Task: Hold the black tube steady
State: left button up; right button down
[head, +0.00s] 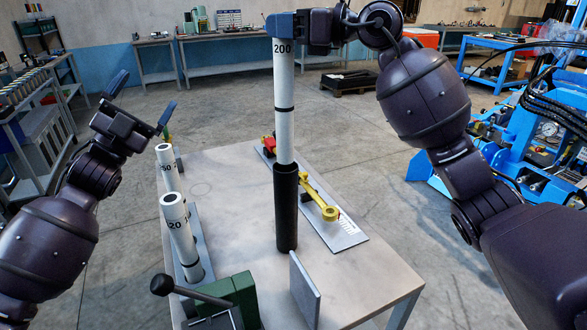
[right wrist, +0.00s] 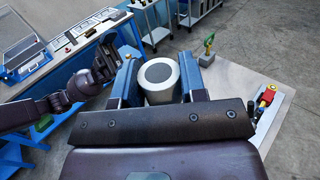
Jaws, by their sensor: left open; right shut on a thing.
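The black tube (head: 285,215) stands upright on the table (head: 235,185), with no gripper on it. A long white tube marked 200 (head: 284,120) rises straight from its top. Its lower end meets the black tube's mouth, and how deep it sits inside is hidden. My right gripper (head: 284,24) is shut on the white tube's top end; in the right wrist view both blue fingers (right wrist: 160,78) flank its round end. My left gripper (head: 142,97) is open and empty, up at the left, beyond the table's left edge and well apart from the black tube.
Two shorter white tubes, marked 50 (head: 169,170) and 20 (head: 180,235), stand at the table's left side. A green block with a black-handled lever (head: 235,293) and an upright grey plate (head: 304,290) are in front. A grey board (head: 345,235) with a yellow tool (head: 318,200) lies right.

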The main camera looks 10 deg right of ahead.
pick_arm(q)
jog(key=s+d+r+m+g+h, duration=0.1)
jog(key=s+d+r+m+g, duration=0.55)
jog(key=m+g, duration=0.4)
jog(key=s+d+r+m+g+h, duration=0.2)
jog(key=s+d+r+m+g, duration=0.5)
jog(key=g, duration=0.6)
jog(key=s+d+f+m+g+y, duration=0.3)
jog(key=s+d+f+m+y, duration=0.4)
jog(key=d+y, duration=0.25)
jog(key=m+t+y, duration=1.5)
jog(key=m+t, duration=0.2)
jog(key=t, duration=0.7)
send_near(288, 188)
jog(key=x, duration=0.3)
jog(key=m, duration=0.1)
jog(key=m+t, duration=0.1)
jog(key=w+d+f+m+t, duration=0.1)
jog(key=m, duration=0.1)
jog(key=shift+h, duration=0.25)
jog(key=m+t, duration=0.1)
jog(key=f+m, duration=0.1)
jog(key=m, duration=0.1)
jog(key=shift+w+a+t, duration=0.25)
jog(key=shift+a+t, duration=0.1)
jog(key=shift+w+a+f+m+t+h, duration=0.3)
jog(key=shift+a+m+t, duration=0.1)
jog(key=shift+m, duration=0.55)
jog(key=shift+w, duration=3.7)
